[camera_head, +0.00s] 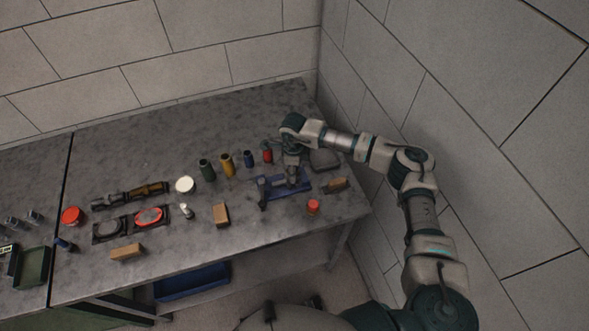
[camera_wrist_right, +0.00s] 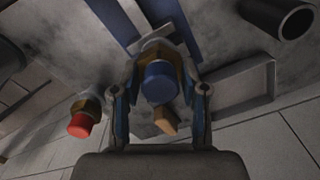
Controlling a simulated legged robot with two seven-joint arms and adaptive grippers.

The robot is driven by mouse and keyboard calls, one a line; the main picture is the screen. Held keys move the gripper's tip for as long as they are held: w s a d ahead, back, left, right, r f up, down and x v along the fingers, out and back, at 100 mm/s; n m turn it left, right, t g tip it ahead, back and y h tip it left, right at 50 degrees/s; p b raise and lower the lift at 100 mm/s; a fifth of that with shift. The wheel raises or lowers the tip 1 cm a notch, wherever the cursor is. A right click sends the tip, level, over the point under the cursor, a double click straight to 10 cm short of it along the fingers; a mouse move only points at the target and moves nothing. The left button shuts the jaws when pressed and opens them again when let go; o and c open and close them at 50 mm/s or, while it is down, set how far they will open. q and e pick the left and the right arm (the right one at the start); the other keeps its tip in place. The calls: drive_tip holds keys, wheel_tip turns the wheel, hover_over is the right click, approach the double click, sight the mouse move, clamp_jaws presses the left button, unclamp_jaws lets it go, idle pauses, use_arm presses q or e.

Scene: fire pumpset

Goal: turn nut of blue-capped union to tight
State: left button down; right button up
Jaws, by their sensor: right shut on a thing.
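The blue-capped union (camera_wrist_right: 159,82) shows in the right wrist view, with its round blue cap facing the camera and a brass-coloured nut (camera_wrist_right: 182,66) partly visible behind it. My right gripper (camera_wrist_right: 160,92) has one finger on each side of the union and is shut on it; the exact contact is partly hidden. In the head view my right gripper (camera_head: 291,180) points down over a blue stand (camera_head: 304,183) at the right end of the bench, and hides the union there. My left gripper is not in view.
A red-capped fitting (camera_head: 313,206) stands close to the right gripper, and also shows in the right wrist view (camera_wrist_right: 82,122). A tan block (camera_head: 335,185) and a grey tray (camera_head: 324,159) lie nearby. Several coloured cylinders stand left. Walls border the bench behind and right.

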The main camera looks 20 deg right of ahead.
drive_tip(key=m, duration=0.3)
drive_tip(key=shift+a+m, duration=0.15)
drive_tip(key=shift+m, duration=0.15)
drive_tip(key=m, duration=0.4)
drive_tip(key=shift+r, duration=0.1)
drive_tip(key=m, duration=0.4)
drive_tip(key=m+p, duration=0.1)
drive_tip(key=m, duration=0.5)
drive_tip(key=shift+w+r, duration=0.1)
drive_tip(key=m+p, duration=0.1)
drive_tip(key=m, duration=0.3)
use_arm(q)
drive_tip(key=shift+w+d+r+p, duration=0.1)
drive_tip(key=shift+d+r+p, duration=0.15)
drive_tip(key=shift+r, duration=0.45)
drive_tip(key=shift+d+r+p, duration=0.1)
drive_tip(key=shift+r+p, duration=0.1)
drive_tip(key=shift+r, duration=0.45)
use_arm(e)
drive_tip(key=shift+m, duration=1.1)
drive_tip(key=o, duration=1)
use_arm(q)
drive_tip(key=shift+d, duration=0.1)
use_arm(e)
drive_tip(key=shift+o, duration=0.7)
